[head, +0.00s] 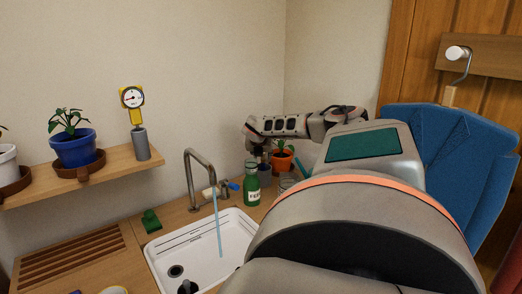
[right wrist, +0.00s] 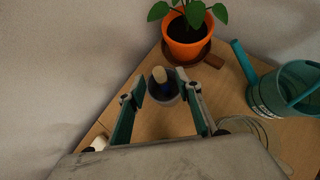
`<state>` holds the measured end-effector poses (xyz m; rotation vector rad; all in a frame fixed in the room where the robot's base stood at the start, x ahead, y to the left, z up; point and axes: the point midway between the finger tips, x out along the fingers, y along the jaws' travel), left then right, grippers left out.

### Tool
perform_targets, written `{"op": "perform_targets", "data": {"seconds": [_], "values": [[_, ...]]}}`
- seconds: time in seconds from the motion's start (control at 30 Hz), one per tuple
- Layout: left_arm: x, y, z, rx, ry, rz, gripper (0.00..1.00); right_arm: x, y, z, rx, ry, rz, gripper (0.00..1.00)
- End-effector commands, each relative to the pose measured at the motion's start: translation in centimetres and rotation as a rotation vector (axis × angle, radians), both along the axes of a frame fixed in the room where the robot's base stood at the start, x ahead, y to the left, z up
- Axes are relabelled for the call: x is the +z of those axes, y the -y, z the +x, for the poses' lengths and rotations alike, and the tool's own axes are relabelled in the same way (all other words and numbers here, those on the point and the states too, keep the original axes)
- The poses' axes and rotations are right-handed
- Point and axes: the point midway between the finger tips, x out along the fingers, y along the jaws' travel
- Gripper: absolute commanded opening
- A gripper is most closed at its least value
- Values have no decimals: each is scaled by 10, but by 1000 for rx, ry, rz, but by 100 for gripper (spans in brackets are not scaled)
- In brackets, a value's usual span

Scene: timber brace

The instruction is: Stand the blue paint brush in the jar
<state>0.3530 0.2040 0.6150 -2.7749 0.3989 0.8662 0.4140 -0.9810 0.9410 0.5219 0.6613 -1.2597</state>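The blue paint brush (right wrist: 159,75) stands nearly upright, its pale end towards the camera and some blue just below. It is inside a small grey-blue jar (right wrist: 167,98) on the wooden counter; the jar also shows in the head view (head: 264,169). My right gripper (right wrist: 161,82) is open, its two teal fingers apart on either side of the brush and over the jar, with gaps to the brush. In the head view the right gripper (head: 259,150) is small and partly hidden. The brush's lower end is hidden in the jar. My left gripper is not in view.
An orange plant pot (right wrist: 186,38) stands just behind the jar. A teal watering can (right wrist: 282,92) and a clear glass (right wrist: 262,132) stand to the right. A green bottle (head: 252,184), a tap (head: 199,172) and a white sink (head: 205,238) are left of the jar.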

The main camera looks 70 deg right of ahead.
Motion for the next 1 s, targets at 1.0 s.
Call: {"op": "perform_targets", "data": {"seconds": [1.0], "values": [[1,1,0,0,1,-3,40,77,-76,-19,-1,-2,2,34]]}}
